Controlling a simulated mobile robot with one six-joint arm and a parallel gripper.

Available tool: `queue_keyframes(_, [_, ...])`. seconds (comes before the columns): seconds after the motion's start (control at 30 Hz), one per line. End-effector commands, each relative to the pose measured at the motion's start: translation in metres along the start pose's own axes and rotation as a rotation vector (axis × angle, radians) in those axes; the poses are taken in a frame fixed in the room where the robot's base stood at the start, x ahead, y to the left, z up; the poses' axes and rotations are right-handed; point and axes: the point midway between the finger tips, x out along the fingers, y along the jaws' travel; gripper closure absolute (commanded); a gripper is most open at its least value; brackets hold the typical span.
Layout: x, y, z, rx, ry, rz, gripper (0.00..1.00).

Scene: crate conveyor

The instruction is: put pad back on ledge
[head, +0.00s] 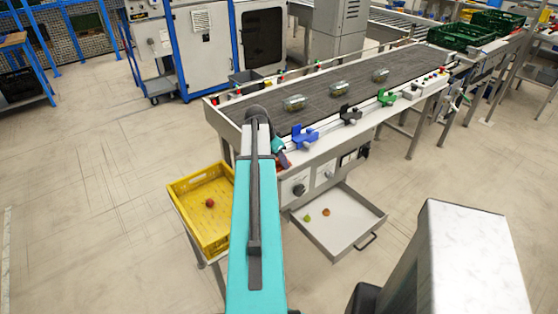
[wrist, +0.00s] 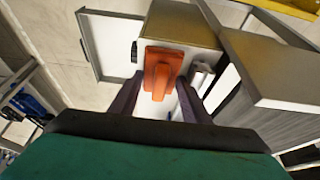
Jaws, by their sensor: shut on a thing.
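My gripper (wrist: 160,90) is shut on an orange-red pad (wrist: 162,68), which shows between the two dark fingers in the wrist view. The pad is close to the grey box front under the conveyor; I cannot tell whether it touches anything. In the head view my arm hides most of the gripper, and only a small dark and reddish part shows at the conveyor's near left corner. The pale ledge (head: 330,153) runs along the conveyor's front edge, with blue, black and green clamp-like pieces above it.
The conveyor belt (head: 335,88) carries several clear packages. An open drawer (head: 336,240) with a green and an orange item juts out below. A yellow crate (head: 180,187) holding a red item stands to the left. Dark green crates (head: 468,34) are at the far right.

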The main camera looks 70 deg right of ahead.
Motion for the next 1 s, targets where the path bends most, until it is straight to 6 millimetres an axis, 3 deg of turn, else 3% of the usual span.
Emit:
queue_keyframes(0.03, [0.002, 0.000, 0.001, 0.000, 0.000, 0.000, 0.78])
queue_keyframes(0.07, [0.002, 0.000, 0.001, 0.000, 0.000, 0.000, 0.55])
queue_keyframes(0.1, [0.001, 0.000, 0.001, 0.000, 0.000, 0.000, 0.49])
queue_keyframes(0.57, [-0.004, 0.000, -0.001, 0.000, 0.000, -0.001, 0.49])
queue_keyframes(1.0, [-0.063, 0.000, -0.002, 0.000, 0.001, -0.002, 0.49])
